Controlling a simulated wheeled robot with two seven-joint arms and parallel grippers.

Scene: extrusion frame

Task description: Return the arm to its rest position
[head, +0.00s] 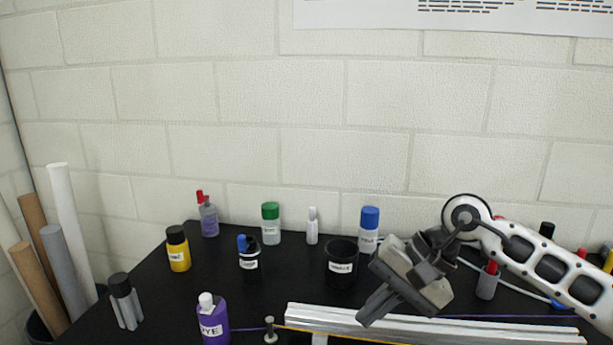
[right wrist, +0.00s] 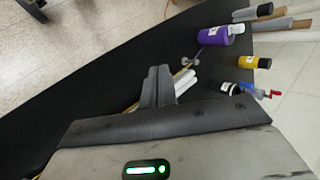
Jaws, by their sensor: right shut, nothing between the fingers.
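My right gripper (head: 369,312) is in the head view at the right of centre, on the white arm that comes in from the right. It is above the table, over the silver aluminium extrusion (head: 430,330). Its fingers are shut together with nothing between them. In the right wrist view the shut fingers (right wrist: 157,88) point over the black table, and the ends of the extrusion (right wrist: 185,82) show just beyond them. My left gripper is not in view.
The black table (head: 150,300) holds a purple dye bottle (head: 212,322), a yellow bottle (head: 178,250), a black cup (head: 341,265) and several other bottles. Rolled tubes (head: 62,225) stand at the left. A pale block wall (head: 240,110) closes the back. Air above the left table is free.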

